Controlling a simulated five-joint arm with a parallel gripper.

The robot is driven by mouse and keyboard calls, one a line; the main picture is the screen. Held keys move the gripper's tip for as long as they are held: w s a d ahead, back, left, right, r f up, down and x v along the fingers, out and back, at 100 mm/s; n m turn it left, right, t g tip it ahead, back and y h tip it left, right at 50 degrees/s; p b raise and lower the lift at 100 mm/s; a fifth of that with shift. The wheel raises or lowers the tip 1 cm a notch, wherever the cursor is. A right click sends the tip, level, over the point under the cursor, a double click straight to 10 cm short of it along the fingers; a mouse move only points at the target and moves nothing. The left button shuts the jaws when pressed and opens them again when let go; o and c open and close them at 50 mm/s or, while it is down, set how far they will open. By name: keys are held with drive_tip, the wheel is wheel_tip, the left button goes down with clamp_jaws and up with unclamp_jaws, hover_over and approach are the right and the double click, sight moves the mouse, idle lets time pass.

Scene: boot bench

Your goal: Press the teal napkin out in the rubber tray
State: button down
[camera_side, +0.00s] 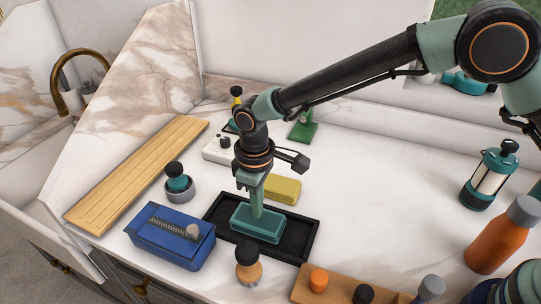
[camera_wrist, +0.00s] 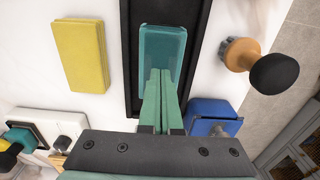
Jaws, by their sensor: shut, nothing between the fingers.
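The teal napkin (camera_side: 262,228) is a thick folded rectangle lying flat in the black rubber tray (camera_side: 297,252). It also shows in the wrist view (camera_wrist: 163,44), inside the long dark tray (camera_wrist: 130,60). My gripper (camera_side: 256,214) points straight down with its fingers shut and nothing between them. Its tips are at the napkin's top, near the middle; they look to be touching it, but I cannot tell how firmly. In the wrist view my shut fingers (camera_wrist: 160,74) hide the near part of the napkin.
A yellow folded cloth (camera_side: 282,190) lies just behind the tray. A blue box (camera_side: 170,238) stands to its left and a wooden-handled brush (camera_side: 248,266) in front. A wooden board (camera_side: 140,170) lies far left. Bottles (camera_side: 500,236) stand at right. The counter right of the tray is clear.

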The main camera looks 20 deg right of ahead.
drive_tip(key=shift+f, duration=0.7)
drive_tip(key=shift+s+d+f, duration=0.1)
drive_tip(key=shift+s, duration=0.05)
idle(2.5)
wheel_tip(320, 180, up, 8)
drive_tip(key=shift+r, duration=0.2)
idle(0.8)
drive_tip(key=d+r+m+t, duration=0.2)
drive_tip(key=d+r+m, duration=0.2)
drive_tip(key=d+r, duration=1)
drive_tip(key=s+d+m+t, duration=0.1)
drive_tip(key=s+d+m, duration=0.1)
drive_tip(key=s+d, duration=0.3)
drive_tip(key=s+d+m+t, duration=0.2)
drive_tip(key=s+d, duration=0.4)
drive_tip(key=d, duration=0.5)
drive_tip(key=shift+d+f+m+t, duration=0.3)
drive_tip(key=shift+m, duration=0.2)
